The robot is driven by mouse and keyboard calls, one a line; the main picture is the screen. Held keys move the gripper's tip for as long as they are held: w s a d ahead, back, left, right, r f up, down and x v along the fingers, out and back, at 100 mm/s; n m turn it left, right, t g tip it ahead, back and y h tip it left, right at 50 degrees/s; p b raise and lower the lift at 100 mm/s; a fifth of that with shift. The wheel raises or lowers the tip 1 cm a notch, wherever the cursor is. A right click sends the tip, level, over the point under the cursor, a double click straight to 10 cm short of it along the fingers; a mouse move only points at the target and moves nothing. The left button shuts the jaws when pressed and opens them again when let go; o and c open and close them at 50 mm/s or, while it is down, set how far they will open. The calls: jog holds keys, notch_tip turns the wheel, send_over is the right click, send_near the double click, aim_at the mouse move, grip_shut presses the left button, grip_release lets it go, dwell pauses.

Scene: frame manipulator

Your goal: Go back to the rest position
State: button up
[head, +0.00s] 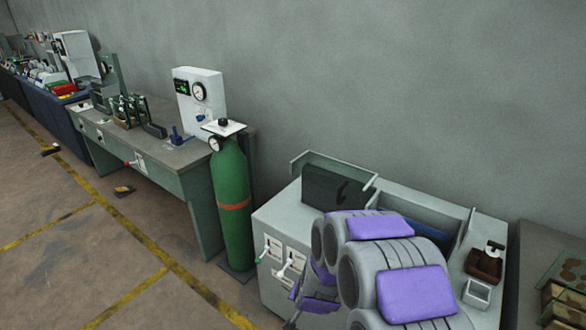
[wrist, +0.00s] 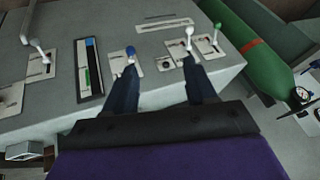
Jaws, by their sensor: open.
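My gripper (wrist: 161,64) shows in the wrist view with its two dark fingers spread apart and nothing between them. It faces the grey panel (wrist: 62,108) of a cabinet. A blue-knobbed lever (wrist: 130,52) shows just past the left fingertip, and a white-knobbed lever (wrist: 188,34) just past the right one. I cannot tell whether the fingers touch either lever. In the head view my grey and purple arm stands in front of the cabinet (head: 270,217) and hides part of it. The gripper itself cannot be made out there.
A green gas cylinder (head: 233,190) stands left of the cabinet; it also shows in the wrist view (wrist: 240,32). A green-lever switch (wrist: 216,30) and a gauge strip (wrist: 89,67) are on the panel. A workbench (head: 185,155) stands farther left. Open floor (head: 60,240) lies at lower left.

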jog(key=s+d+r+n+g, duration=0.1)
jog(key=s+d+r+g, duration=0.1)
jog(key=s+r, duration=0.6)
jog(key=s+d+r+n+g, duration=0.2)
jog(key=s+d+r, duration=0.3)
jog(key=s, duration=1.1)
jog(key=s+d+r+n+g+h, duration=0.1)
jog(key=s+d+r+n+g, duration=0.1)
jog(key=s+r, duration=0.9)
jog(key=shift+s+d+g, duration=0.6)
jog(key=shift+d+g, duration=0.3)
jog(key=shift+r, duration=0.1)
dwell(3.5)
